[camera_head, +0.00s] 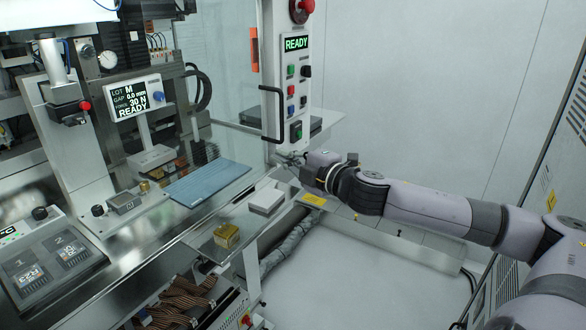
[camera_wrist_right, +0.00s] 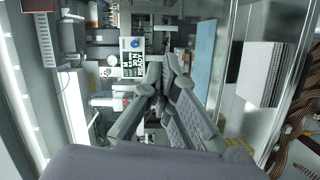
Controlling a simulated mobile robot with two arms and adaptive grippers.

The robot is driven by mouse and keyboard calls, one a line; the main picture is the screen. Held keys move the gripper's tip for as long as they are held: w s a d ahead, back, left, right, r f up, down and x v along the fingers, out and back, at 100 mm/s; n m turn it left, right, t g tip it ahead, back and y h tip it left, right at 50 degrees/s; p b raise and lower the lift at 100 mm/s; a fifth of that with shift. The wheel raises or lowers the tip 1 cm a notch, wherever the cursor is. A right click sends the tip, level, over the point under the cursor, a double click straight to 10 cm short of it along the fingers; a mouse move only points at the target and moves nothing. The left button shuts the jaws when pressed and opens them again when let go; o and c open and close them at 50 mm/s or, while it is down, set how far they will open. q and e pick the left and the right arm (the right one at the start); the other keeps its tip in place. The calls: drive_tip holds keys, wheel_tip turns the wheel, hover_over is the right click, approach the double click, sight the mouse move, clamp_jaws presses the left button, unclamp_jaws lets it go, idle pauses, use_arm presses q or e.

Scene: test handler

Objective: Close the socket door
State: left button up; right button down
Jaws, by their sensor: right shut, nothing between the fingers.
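I cannot tell for certain which part is the socket door. A clear panel (camera_head: 225,95) beside a white upright post (camera_head: 267,50) with a black bar handle (camera_head: 273,115) looks most like a door. My right gripper (camera_head: 284,158) is shut and empty just below and to the right of this handle, under the control panel. I cannot tell whether it touches anything. In the right wrist view my gripper's fingers (camera_wrist_right: 165,68) meet at the tips, with the READY display (camera_wrist_right: 133,62) beyond them. My left gripper is out of view.
The control panel (camera_head: 296,90) with a red button on top stands above my right gripper. A blue mat (camera_head: 208,182), a white block (camera_head: 266,200) and a brass-coloured block (camera_head: 226,236) lie at the machine's front. The floor (camera_head: 360,275) in front is mostly clear.

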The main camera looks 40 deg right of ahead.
drive_tip(key=shift+s+d, duration=0.25)
drive_tip(key=shift+s, duration=0.85)
